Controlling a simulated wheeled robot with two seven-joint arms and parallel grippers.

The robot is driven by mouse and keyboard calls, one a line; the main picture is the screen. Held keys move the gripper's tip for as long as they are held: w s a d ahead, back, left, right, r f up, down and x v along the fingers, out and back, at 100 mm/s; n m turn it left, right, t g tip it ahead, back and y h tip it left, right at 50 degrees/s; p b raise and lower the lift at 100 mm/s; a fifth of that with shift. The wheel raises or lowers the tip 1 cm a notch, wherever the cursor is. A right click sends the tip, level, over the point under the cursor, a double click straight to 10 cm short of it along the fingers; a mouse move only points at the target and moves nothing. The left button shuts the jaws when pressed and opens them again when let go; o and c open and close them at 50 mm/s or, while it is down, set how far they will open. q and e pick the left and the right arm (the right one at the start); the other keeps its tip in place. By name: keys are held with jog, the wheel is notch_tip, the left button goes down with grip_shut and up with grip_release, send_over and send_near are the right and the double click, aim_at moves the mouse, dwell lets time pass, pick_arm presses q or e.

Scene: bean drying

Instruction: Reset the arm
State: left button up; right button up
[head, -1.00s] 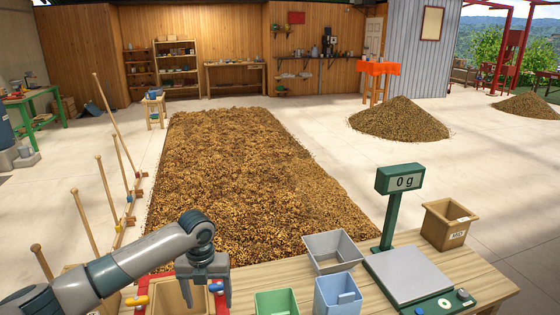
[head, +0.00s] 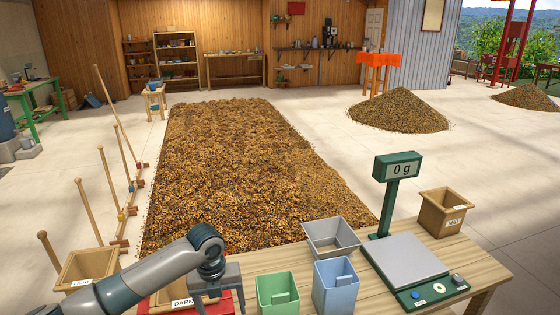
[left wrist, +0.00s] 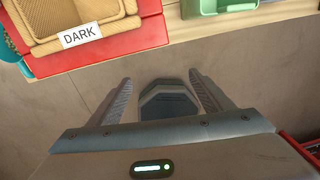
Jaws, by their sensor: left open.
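My left arm enters the head view from the lower left. Its gripper (head: 208,292) hangs at the near edge of the table (head: 470,265), by the wooden bin labelled DARK (head: 182,302), and partly hides that bin. In the left wrist view the two fingers (left wrist: 160,88) stand apart with nothing held between them, over the floor. The DARK bin (left wrist: 80,38), in its red frame, lies beyond the fingertips at the upper left. My right gripper is not in view.
On the table are a green bin (head: 277,292), a blue bin (head: 335,287), a grey tray (head: 331,238), a scale reading 0 g (head: 405,258) and a MID bin (head: 445,212). A bean bed (head: 240,170) lies beyond. Wooden-handled tools stand at left.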

pick_arm(q)
jog(key=s+d+f+n+t+h, duration=0.1)
jog(key=s+d+f+n+h, duration=0.1)
jog(key=s+d+f+n, duration=0.5)
jog(key=s+d+f+n+t+h, duration=0.1)
jog(key=s+d+f+n, duration=0.1)
jog(key=s+n, duration=0.6)
jog(key=s+a+n+t+y, duration=0.1)
jog(key=s+a+n+y, duration=0.1)
jog(key=s+a+n, duration=0.75)
jog(key=s+a+n+y, duration=0.1)
jog(key=s+a+n, duration=0.6)
jog(key=s, duration=0.5)
notch_tip(320, 180, down, 31)
jog(key=b, duration=0.5)
jog(key=s+a+f+g+b, duration=0.1)
jog(key=s+f+b, duration=0.1)
jog(key=s+f, duration=0.8)
jog(key=s+a+f+g+b, duration=0.1)
jog(key=s+f+b, duration=0.1)
jog(key=s+f, duration=0.7)
notch_tip(320, 180, down, 5)
jog(key=shift+s+a+f+y+b, duration=0.2)
jog(key=shift+s+a+y+b, duration=0.1)
jog(key=shift+s+a+b, duration=0.1)
